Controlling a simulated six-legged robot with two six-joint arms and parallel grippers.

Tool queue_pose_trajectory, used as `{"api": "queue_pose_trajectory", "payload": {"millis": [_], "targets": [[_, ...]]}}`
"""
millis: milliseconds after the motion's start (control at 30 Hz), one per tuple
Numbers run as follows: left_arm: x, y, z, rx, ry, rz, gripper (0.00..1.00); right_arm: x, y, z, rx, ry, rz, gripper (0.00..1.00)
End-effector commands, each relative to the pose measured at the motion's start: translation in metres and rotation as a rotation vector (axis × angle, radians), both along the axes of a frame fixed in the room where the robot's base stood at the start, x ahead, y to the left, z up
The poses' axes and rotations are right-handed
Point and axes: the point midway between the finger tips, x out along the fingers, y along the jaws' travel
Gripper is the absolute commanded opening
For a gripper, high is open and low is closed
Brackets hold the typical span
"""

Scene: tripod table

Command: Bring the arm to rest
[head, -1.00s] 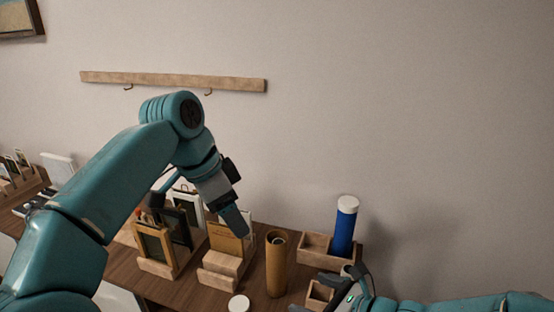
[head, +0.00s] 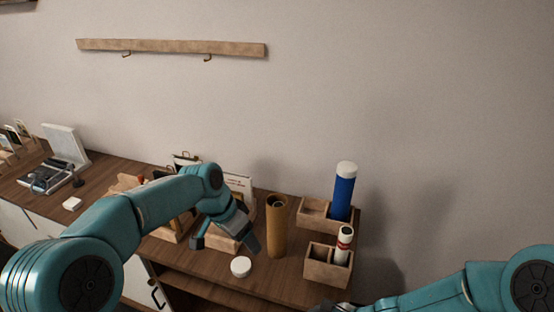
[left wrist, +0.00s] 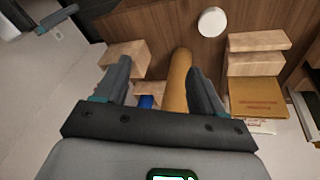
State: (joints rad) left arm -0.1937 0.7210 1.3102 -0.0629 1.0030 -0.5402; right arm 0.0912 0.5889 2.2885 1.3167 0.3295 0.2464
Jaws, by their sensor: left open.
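My left gripper (head: 226,242) is open and empty above the front of the wooden shelf unit, left of an upright brown tube (head: 277,228). In the left wrist view its two fingers (left wrist: 160,85) stand apart, with the tube (left wrist: 177,80) showing beyond and between them. My left arm is bent, its forearm reaching right and the gripper pointing down. My right arm comes in from the lower right; its gripper (head: 335,306) is mostly cut off at the bottom edge, so its jaws cannot be read.
A white round lid (head: 240,266) lies near the front edge. A blue tube with a white cap (head: 344,192) and a smaller capped tube (head: 344,246) stand in wooden boxes at right. Frames and card holders sit behind my left gripper. A hook rail (head: 170,48) is on the wall.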

Motion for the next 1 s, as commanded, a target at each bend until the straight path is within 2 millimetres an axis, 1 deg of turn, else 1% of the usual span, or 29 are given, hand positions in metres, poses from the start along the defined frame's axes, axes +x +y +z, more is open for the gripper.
{"api": "queue_pose_trajectory", "payload": {"millis": [33, 67, 100, 133, 167, 200, 267, 300, 367, 400, 467, 500, 600, 700, 800, 1000], "targets": [[-0.009, 0.004, -0.035, -0.005, 0.039, 0.048, 0.69, -0.016, -0.005, -0.018, -0.058, 0.004, 0.082, 0.99], [-0.015, 0.005, -0.056, -0.011, 0.056, 0.082, 0.69, -0.025, -0.008, -0.028, -0.098, 0.001, 0.140, 0.99], [-0.024, 0.008, -0.083, -0.020, 0.078, 0.132, 0.69, -0.037, -0.014, -0.041, -0.148, -0.008, 0.224, 0.99], [-0.033, 0.010, -0.103, -0.025, 0.095, 0.169, 0.69, -0.046, -0.018, -0.050, -0.185, -0.017, 0.288, 0.99], [-0.043, 0.012, -0.121, -0.032, 0.111, 0.207, 0.69, -0.055, -0.022, -0.059, -0.220, -0.029, 0.352, 0.99], [-0.058, 0.015, -0.146, -0.040, 0.136, 0.261, 0.69, -0.065, -0.027, -0.070, -0.262, -0.049, 0.440, 0.99], [-0.084, 0.019, -0.180, -0.051, 0.172, 0.342, 0.69, -0.078, -0.035, -0.085, -0.318, -0.087, 0.573, 0.99], [-0.104, 0.022, -0.200, -0.058, 0.196, 0.397, 0.69, -0.086, -0.039, -0.094, -0.350, -0.118, 0.661, 0.99], [-0.136, 0.026, -0.227, -0.068, 0.233, 0.483, 0.69, -0.096, -0.043, -0.106, -0.388, -0.175, 0.795, 0.99], [-0.158, 0.029, -0.242, -0.074, 0.256, 0.539, 0.69, -0.101, -0.044, -0.113, -0.408, -0.220, 0.880, 0.99], [-0.192, 0.032, -0.258, -0.081, 0.290, 0.621, 0.69, -0.108, -0.044, -0.122, -0.427, -0.291, 0.998, 0.99], [-0.213, 0.033, -0.266, -0.085, 0.308, 0.671, 0.69, -0.111, -0.043, -0.126, -0.433, -0.341, 1.067, 0.99], [-0.254, 0.037, -0.275, -0.092, 0.345, 0.772, 0.69, -0.118, -0.036, -0.134, -0.436, -0.451, 1.195, 0.99], [-0.279, 0.038, -0.277, -0.095, 0.364, 0.834, 0.69, -0.121, -0.030, -0.137, -0.430, -0.526, 1.269, 0.99], [-0.288, 0.039, -0.277, -0.097, 0.370, 0.860, 0.69, -0.122, -0.027, -0.137, -0.427, -0.563, 1.299, 0.99], [-0.289, 0.039, -0.277, -0.098, 0.369, 0.863, 0.69, -0.122, -0.027, -0.137, -0.428, -0.568, 1.302, 0.99]]}}
